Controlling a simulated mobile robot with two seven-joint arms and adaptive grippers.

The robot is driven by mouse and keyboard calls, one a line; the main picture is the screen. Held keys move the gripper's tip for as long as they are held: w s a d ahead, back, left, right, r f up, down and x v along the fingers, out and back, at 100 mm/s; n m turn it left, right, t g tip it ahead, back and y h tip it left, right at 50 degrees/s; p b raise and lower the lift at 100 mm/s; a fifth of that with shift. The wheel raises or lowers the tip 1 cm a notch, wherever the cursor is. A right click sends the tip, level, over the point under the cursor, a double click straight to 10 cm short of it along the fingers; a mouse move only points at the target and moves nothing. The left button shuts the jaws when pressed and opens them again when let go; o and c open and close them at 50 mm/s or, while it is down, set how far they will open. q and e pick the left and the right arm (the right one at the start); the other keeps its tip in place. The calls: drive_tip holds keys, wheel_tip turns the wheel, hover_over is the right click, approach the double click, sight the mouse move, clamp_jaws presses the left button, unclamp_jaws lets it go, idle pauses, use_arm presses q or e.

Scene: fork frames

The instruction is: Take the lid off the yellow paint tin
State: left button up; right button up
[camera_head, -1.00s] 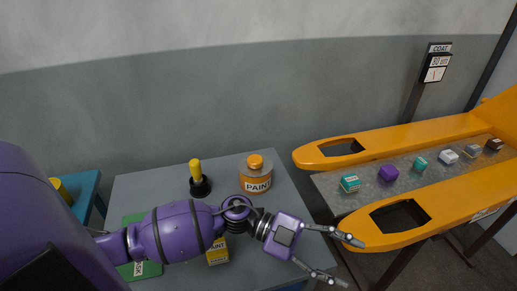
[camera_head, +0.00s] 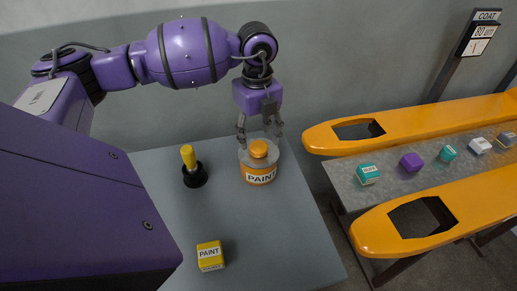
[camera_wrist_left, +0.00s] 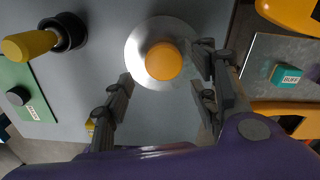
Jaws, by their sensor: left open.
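The round orange-yellow paint tin (camera_head: 258,174), labelled PAINT, stands upright on the grey table. Its grey, silvery lid (camera_head: 244,158) is on, with an orange knob (camera_head: 258,148) in the middle. The lid (camera_wrist_left: 136,47) and knob (camera_wrist_left: 164,61) show from above in the left wrist view. My left gripper (camera_head: 260,135) points down over the tin, open, its fingertips on either side of the knob. In the left wrist view the open fingers (camera_wrist_left: 160,80) flank the knob; I cannot tell whether they touch anything. My right gripper is not in view.
A black-based object with a yellow handle (camera_head: 189,160) stands left of the tin. A yellow PAINT block (camera_head: 210,255) lies nearer me. A green mat (camera_wrist_left: 38,107) shows in the wrist view. Right, a rack with orange rails (camera_head: 440,120) holds several small blocks.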

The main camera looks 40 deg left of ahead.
sight(257, 147)
use_arm(q)
wheel_tip(257, 147, down, 4)
drive_tip(key=shift+f, duration=0.2)
drive_tip(key=c, duration=1.2)
drive_tip(key=shift+o, duration=0.2)
drive_tip(key=shift+r, duration=0.15)
